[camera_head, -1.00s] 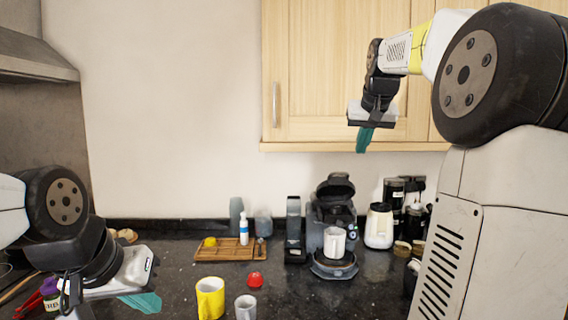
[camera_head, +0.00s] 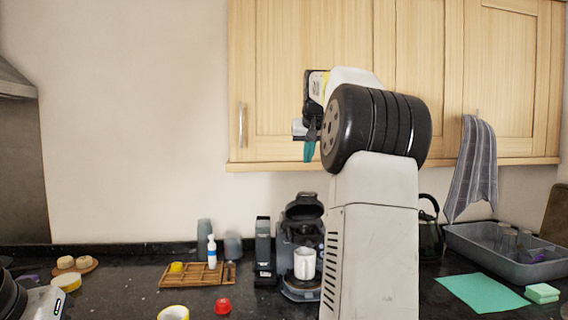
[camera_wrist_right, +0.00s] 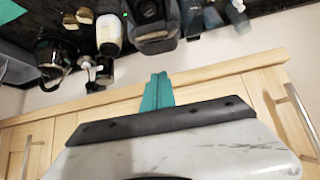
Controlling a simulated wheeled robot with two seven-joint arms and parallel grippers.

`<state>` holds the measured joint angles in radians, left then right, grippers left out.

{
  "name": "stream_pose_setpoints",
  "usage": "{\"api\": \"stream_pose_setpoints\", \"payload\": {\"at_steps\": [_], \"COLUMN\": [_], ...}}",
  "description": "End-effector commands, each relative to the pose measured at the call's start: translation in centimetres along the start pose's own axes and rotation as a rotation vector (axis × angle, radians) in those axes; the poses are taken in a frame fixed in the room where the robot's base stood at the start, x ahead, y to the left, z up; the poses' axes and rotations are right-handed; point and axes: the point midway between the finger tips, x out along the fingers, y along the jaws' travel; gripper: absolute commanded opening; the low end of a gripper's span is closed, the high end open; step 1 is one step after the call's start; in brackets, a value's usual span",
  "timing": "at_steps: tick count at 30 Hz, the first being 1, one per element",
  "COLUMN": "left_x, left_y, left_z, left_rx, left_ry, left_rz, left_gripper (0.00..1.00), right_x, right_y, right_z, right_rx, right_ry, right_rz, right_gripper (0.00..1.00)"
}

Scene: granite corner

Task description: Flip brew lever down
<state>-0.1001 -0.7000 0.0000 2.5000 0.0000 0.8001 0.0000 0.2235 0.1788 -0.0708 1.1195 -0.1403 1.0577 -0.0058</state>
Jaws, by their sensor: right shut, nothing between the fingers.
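The dark coffee machine (camera_head: 284,232) stands on the counter against the wall. Its black top part (camera_head: 304,207), which looks like the lid or brew lever, is raised. A white mug (camera_head: 305,264) stands on its drip tray. My right gripper (camera_head: 310,150) is high above the machine, in front of the wall cupboard, with teal fingers shut and empty. In the right wrist view the shut fingers (camera_wrist_right: 157,91) point toward the machine (camera_wrist_right: 153,24), well apart from it. Only the housing of my left gripper shows at the lower left edge; its fingers are out of frame.
A grey dish rack (camera_head: 500,258) stands far right, under the cupboards (camera_head: 300,80).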

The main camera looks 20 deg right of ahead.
Motion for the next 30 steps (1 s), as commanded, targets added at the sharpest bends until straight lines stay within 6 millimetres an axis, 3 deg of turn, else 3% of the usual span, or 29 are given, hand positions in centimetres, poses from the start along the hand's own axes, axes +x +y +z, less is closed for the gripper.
{"api": "stream_pose_setpoints", "payload": {"at_steps": [11,20,30], "left_x": [0.0,0.0,0.0], "left_y": [0.0,0.0,0.0], "left_z": [0.0,0.0,0.0], "left_rx": [0.000,0.000,0.000], "left_ry": [0.000,0.000,0.000], "left_rz": [0.000,0.000,0.000], "left_gripper": [0.00,0.00,0.00], "right_x": [8.4,8.7,8.8], "right_y": [0.0,0.0,0.0], "right_z": [0.1,3.4,3.9], "right_rx": [0.000,0.001,0.000], "right_ry": [-0.004,-0.002,-0.001], "right_rz": [0.001,-0.001,0.000], "right_gripper": [0.00,0.00,0.00]}}
